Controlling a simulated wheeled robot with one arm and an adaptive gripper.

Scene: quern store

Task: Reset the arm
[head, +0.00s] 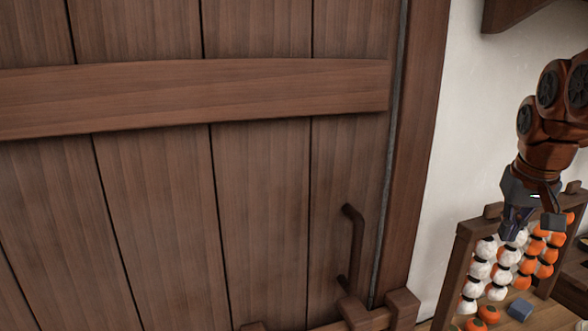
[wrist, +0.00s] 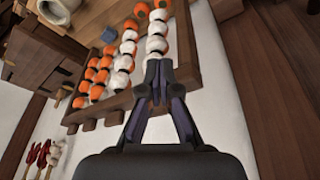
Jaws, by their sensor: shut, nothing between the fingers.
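My gripper (head: 515,228) hangs from my reddish-brown arm at the right of the head view, pointing down. In the wrist view my gripper (wrist: 159,80) shows its dark fingers together at the tips, with nothing between them. In the head view it overlaps a wooden frame with strings of white and orange beads (head: 497,271). The frame and its beads (wrist: 125,62) also lie beyond the fingertips in the wrist view. I cannot tell whether the fingers touch the beads.
A large plank door (head: 160,210) with a dark handle (head: 355,250) fills the left and middle of the head view. A blue block (head: 520,309) and orange round things (head: 488,314) lie at the lower right. A wooden shelf (head: 512,12) juts out above.

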